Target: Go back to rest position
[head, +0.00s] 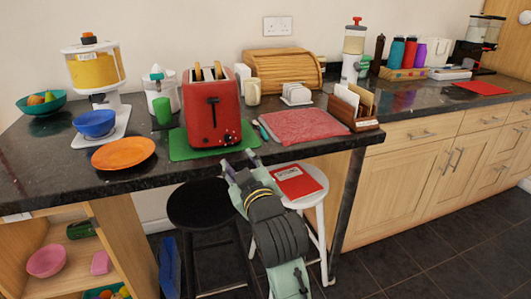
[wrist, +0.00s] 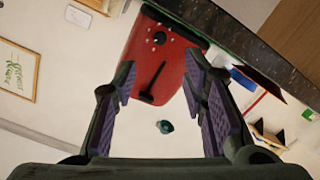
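My gripper (head: 240,163) is in front of the counter's front edge, just before the red toaster (head: 212,112). Its two fingers are apart with nothing between them; the wrist view also shows the gripper (wrist: 162,75) open. The toaster stands upright on a green mat (head: 180,150), with bread slices (head: 208,73) sticking out of its top. In the wrist view the toaster (wrist: 158,60) appears upside down beyond the fingers, with its black lever facing me. The gripper looks apart from the toaster.
A black stool (head: 205,202) and a white stool (head: 318,196) bearing a red book (head: 298,181) stand below, close to my arm. Floor at right is clear.

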